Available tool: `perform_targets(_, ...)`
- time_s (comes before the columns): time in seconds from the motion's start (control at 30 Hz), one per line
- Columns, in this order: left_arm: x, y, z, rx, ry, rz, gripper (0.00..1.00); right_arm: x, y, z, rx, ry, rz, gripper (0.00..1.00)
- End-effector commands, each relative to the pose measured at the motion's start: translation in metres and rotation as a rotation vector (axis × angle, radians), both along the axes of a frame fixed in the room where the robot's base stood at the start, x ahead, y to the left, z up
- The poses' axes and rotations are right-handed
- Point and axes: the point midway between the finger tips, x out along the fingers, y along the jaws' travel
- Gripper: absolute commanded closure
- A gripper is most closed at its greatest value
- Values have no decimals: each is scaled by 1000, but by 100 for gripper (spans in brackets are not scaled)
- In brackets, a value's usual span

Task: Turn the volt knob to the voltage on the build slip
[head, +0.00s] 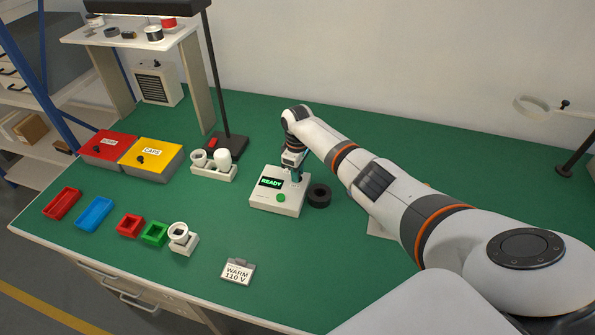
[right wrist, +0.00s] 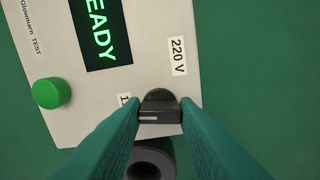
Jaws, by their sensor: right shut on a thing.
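The test box (head: 278,193) stands on the green bench with a lit READY screen (head: 271,182) and a green button (head: 281,198). My right gripper (head: 296,176) reaches down onto its right side. In the right wrist view my right gripper (right wrist: 160,112) is shut on the black volt knob (right wrist: 160,99), one teal finger on each side. A 220 V label (right wrist: 178,56) shows above the knob; a second label (right wrist: 124,99) is mostly hidden, only a "1" readable. I cannot tell which label the knob points to. The build slip (head: 238,271) reads WARM 110 V. My left gripper is out of view.
A dark ring (head: 319,195) lies right beside the box. A white holder with bulb-like parts (head: 214,166) and a black lamp post (head: 229,142) stand to the left. Red and yellow bins (head: 155,158) and small coloured trays are farther left.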

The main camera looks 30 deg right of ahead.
Motion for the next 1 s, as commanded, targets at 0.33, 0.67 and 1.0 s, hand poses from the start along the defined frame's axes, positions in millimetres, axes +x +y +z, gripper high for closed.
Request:
perform_targets(0.33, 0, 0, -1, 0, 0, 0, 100, 0, 0, 0, 0, -2, 149, 96)
perform_targets(0.67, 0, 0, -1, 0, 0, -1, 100, 1, 0, 1, 0, -2, 179, 96)
perform_targets(1.0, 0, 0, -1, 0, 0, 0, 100, 1, 0, 1, 0, -2, 178, 58)
